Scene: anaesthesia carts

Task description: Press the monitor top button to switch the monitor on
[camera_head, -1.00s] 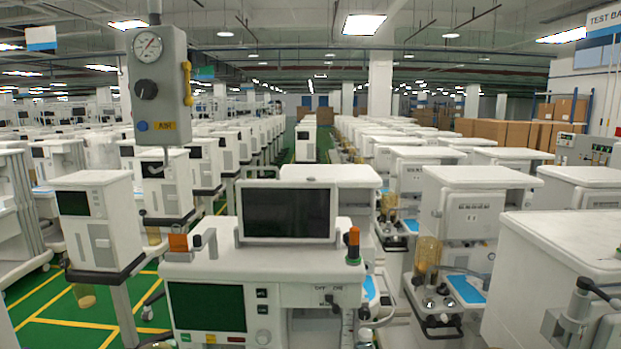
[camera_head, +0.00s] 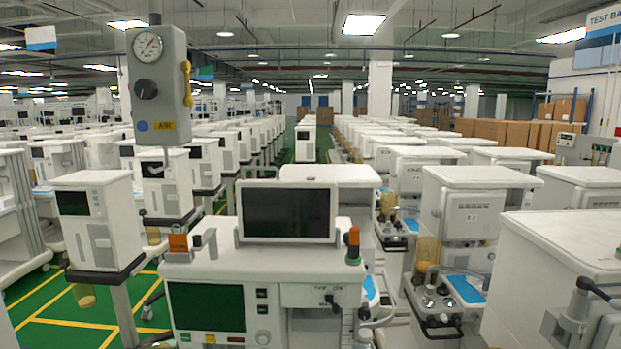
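The monitor (camera_head: 287,212) stands upright on top of the white anaesthesia cart (camera_head: 205,262) in the middle foreground. Its screen is dark and its frame is white. My gripper is not in this view.
A grey gauge box (camera_head: 160,85) hangs at the upper left. An orange-and-green lamp (camera_head: 353,245) stands right of the monitor, and an orange block (camera_head: 178,243) left of it. Carts crowd both sides. Green floor (camera_head: 70,335) shows at the lower left.

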